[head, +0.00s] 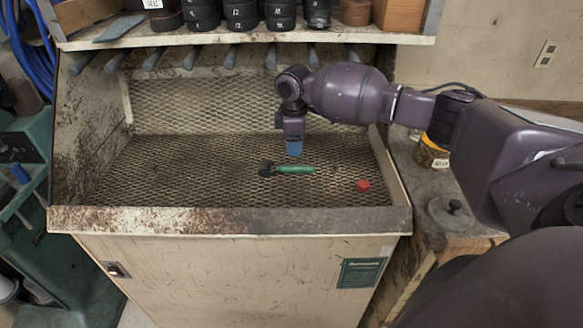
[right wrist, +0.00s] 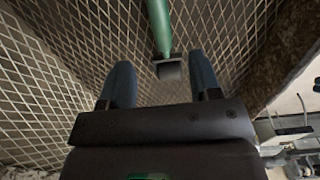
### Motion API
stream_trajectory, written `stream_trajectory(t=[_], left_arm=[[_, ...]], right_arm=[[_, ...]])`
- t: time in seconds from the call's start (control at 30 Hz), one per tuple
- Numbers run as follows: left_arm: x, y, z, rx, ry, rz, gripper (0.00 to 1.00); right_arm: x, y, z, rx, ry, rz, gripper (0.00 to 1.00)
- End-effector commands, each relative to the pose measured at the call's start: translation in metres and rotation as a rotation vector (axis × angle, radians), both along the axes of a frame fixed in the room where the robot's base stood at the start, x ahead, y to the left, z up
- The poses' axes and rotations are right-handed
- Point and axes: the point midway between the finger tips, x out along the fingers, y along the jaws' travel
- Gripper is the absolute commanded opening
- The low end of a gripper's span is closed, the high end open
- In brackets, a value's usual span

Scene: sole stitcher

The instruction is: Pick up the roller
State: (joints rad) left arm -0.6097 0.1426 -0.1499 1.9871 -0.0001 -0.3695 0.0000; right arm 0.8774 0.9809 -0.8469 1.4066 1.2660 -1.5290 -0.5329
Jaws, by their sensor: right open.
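The roller has a green handle (head: 297,170) and a dark head at its left end. It lies on the mesh floor of the bench in the head view. In the right wrist view the roller (right wrist: 160,28) comes in from the top edge, its dark end between the lines of the two fingers. My right gripper (head: 294,149) points down above the roller, and its blue fingers look apart from it. In the right wrist view my right gripper (right wrist: 161,78) is open, with nothing held between the fingers. My left gripper is not in view.
A small red round object (head: 363,186) lies on the mesh right of the roller. The bench has a raised front rim (head: 230,219) and side walls. A shelf (head: 240,38) with dark rolls hangs above. The mesh left of the roller is clear.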

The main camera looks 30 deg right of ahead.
Motion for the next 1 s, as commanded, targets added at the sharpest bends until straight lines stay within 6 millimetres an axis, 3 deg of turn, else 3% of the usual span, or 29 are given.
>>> stream_trajectory(t=[0.13, 0.43, 0.7, 1.0], left_arm=[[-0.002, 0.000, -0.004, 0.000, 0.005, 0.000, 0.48], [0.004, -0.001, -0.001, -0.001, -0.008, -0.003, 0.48], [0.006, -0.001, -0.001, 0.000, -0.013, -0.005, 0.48], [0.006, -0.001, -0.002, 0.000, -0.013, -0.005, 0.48]], right_arm=[[0.000, 0.000, -0.024, -0.001, 0.003, 0.000, 0.57], [-0.001, 0.001, -0.043, 0.001, 0.001, 0.000, 0.57], [-0.003, 0.002, -0.079, 0.000, 0.002, -0.001, 0.57], [-0.003, 0.002, -0.084, 0.000, 0.000, 0.000, 0.56]])
